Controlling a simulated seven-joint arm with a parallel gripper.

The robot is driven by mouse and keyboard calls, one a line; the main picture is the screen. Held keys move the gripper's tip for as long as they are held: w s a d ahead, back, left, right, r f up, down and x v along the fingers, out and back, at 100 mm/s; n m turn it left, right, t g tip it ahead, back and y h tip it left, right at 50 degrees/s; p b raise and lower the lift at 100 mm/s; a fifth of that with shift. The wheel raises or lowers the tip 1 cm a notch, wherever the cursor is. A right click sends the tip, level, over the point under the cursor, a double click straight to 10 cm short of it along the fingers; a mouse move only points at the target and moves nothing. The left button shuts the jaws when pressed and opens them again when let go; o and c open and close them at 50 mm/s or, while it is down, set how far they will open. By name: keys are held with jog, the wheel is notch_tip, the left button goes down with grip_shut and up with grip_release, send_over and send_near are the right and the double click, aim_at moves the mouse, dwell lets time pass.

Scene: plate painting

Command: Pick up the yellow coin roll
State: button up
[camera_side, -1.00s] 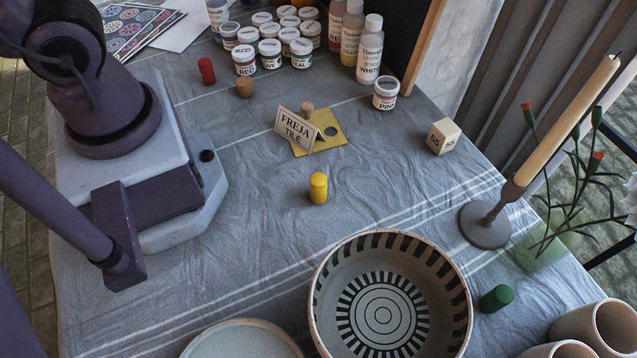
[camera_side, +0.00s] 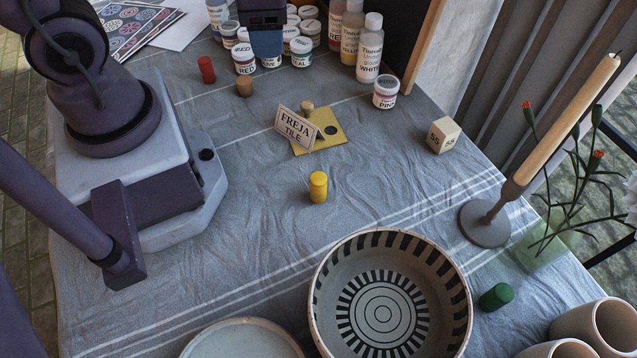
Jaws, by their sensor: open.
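The yellow coin roll (camera_side: 318,187) stands upright on the grey cloth in the middle of the table, clear of other things. My gripper (camera_side: 267,50) is at the top of the view, in front of the paint jars and well behind the coin roll. It is open, and I see nothing held in it. Its fingertips are small and partly hard to make out against the jars.
A tile with a FREJA sign (camera_side: 295,126) lies behind the roll. A striped bowl (camera_side: 465,300) stands in front of it. A red roll (camera_side: 206,70), a brown roll (camera_side: 245,86) and a green roll (camera_side: 496,297) are elsewhere. A candlestick (camera_side: 487,222) stands right. Cloth around the yellow roll is free.

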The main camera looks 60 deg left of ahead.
jog(key=d+f+m+g, duration=0.2)
jog(key=d+f+m, duration=0.4)
jog(key=f+m, duration=0.15)
jog(key=m+t+h, duration=0.1)
jog(key=m+h, duration=0.1)
jog(key=m, duration=0.3)
send_over(318, 177)
notch_tip(318, 177, down, 3)
jog(key=shift+n, duration=0.25)
notch_tip(318, 177, down, 7)
jog(key=shift+s+a+f, duration=0.1)
jog(key=shift+f, duration=2.6)
grip_shut()
jog(key=shift+r, duration=0.1)
